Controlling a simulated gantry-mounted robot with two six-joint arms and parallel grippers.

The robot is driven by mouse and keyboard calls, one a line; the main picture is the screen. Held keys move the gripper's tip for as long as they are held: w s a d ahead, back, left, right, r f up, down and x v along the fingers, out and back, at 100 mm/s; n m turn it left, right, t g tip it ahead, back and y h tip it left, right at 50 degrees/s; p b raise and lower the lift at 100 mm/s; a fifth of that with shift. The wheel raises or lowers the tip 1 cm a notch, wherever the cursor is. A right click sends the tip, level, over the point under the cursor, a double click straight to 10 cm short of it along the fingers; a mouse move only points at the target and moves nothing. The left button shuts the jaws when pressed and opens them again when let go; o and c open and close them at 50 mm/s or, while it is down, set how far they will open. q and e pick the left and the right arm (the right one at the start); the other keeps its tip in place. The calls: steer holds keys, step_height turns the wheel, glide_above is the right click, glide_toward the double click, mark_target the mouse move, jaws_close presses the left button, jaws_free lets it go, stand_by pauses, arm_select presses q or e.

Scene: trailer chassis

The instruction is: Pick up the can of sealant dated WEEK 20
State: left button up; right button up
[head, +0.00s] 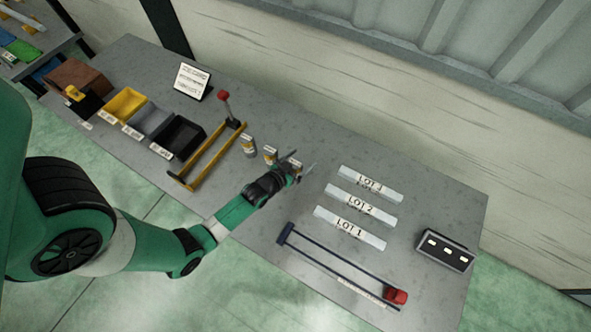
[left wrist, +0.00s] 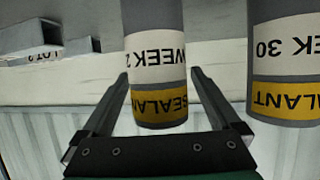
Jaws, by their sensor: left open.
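Three small sealant cans stand on the grey bench in the head view: a left can (head: 249,147), a middle can (head: 270,155) and a right can (head: 296,167) partly hidden by my left gripper. My left gripper (head: 301,162) is open at the right can. In the left wrist view, a grey can (left wrist: 156,70) with a yellow SEALANT band shows between the open fingers. Its label reads WEEK 2, with any further digit out of sight. Another can (left wrist: 285,60), whose label ends in 30, stands outside the fingers to the right. My right gripper is not in view.
A yellow frame (head: 208,158) with a red-knobbed lever stands left of the cans. Bins, including a black bin (head: 178,138), sit further left. LOT strips (head: 362,205), a blue rail (head: 335,267) and a dark block (head: 445,250) lie to the right.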

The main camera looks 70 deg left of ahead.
arm_select(q)
jaws_close()
stand_by(0.5)
steer(key=shift+r, duration=0.1)
steer(key=shift+r+p, duration=0.3)
steer(key=shift+r, duration=0.2)
steer(key=r, duration=0.1)
steer(key=r+p, duration=0.1)
steer(key=r, duration=0.1)
steer(key=shift+s+d, duration=0.2)
steer(key=shift+d, duration=0.05)
steer(key=s+d+r, duration=0.1)
steer(key=d+r+p, duration=0.1)
steer(key=r, duration=0.1)
steer(key=s+d+r, duration=0.1)
steer(key=shift+s+r+p, duration=0.2)
steer(key=shift+s+p, duration=0.15)
steer(key=s+d+r+b, duration=0.2)
steer(key=s+d+r, duration=0.2)
steer(key=s+d, duration=0.2)
steer(key=shift+s+d+r, duration=0.25)
steer(key=shift+s+d, duration=0.1)
